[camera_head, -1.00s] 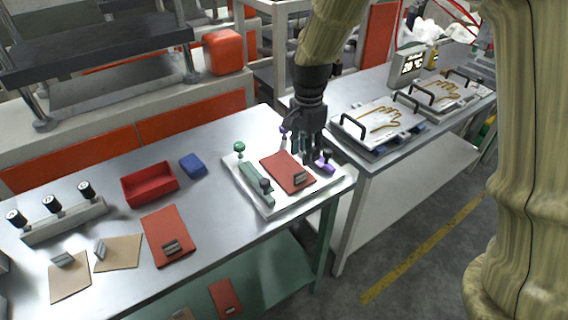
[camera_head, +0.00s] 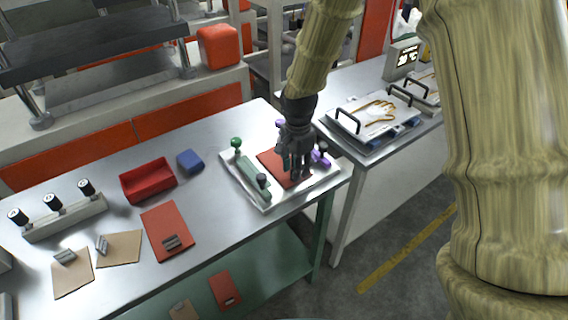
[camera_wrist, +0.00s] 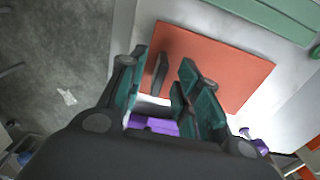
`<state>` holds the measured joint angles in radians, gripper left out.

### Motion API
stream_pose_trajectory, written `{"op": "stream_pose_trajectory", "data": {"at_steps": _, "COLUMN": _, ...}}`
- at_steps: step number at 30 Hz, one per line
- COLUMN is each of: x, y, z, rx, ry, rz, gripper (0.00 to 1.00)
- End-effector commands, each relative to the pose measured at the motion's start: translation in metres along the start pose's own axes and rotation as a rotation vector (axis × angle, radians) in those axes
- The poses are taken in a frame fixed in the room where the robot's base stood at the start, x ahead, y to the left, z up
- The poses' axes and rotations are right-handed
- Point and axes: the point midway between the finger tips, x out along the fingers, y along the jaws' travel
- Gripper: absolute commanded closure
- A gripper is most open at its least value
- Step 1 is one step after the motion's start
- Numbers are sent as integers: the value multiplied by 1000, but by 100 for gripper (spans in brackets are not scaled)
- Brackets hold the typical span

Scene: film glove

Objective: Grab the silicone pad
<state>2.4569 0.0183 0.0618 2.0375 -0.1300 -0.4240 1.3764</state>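A flat red-orange pad (camera_head: 271,161), which looks like the silicone pad, lies on a white tray (camera_head: 243,184) at the right end of the near table. Its small upright grey grip (camera_wrist: 160,73) shows in the wrist view, where the red pad (camera_wrist: 235,68) fills the upper middle. My gripper (camera_head: 294,172) is low over the pad's right part and hides some of it in the head view. In the wrist view my gripper (camera_wrist: 164,80) is open, with the grey grip showing between its teal fingers. I cannot tell whether a finger touches it.
A green bar-shaped piece (camera_head: 250,176) lies left of the pad, and a purple piece (camera_head: 321,160) lies right of it. A similar red pad (camera_head: 167,232), a red bin (camera_head: 148,181) and a blue block (camera_head: 190,161) are farther left on the table.

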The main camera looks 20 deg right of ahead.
Motion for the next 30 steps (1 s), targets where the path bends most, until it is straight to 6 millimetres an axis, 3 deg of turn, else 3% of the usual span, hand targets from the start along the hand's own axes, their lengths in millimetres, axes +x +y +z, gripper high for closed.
{"op": "stream_pose_trajectory", "data": {"at_steps": 6, "x": 15, "y": 0, "z": 0, "rx": 1, "ry": 0, "rz": 0, "gripper": 67}}
{"op": "stream_pose_trajectory", "data": {"at_steps": 14, "x": 17, "y": 0, "z": 0, "rx": 1, "ry": 0, "rz": 0, "gripper": 67}}
{"op": "stream_pose_trajectory", "data": {"at_steps": 20, "x": 17, "y": 0, "z": 0, "rx": 1, "ry": 0, "rz": 0, "gripper": 100}}
{"op": "stream_pose_trajectory", "data": {"at_steps": 30, "x": 16, "y": 0, "z": 0, "rx": 1, "ry": 0, "rz": 0, "gripper": 100}}
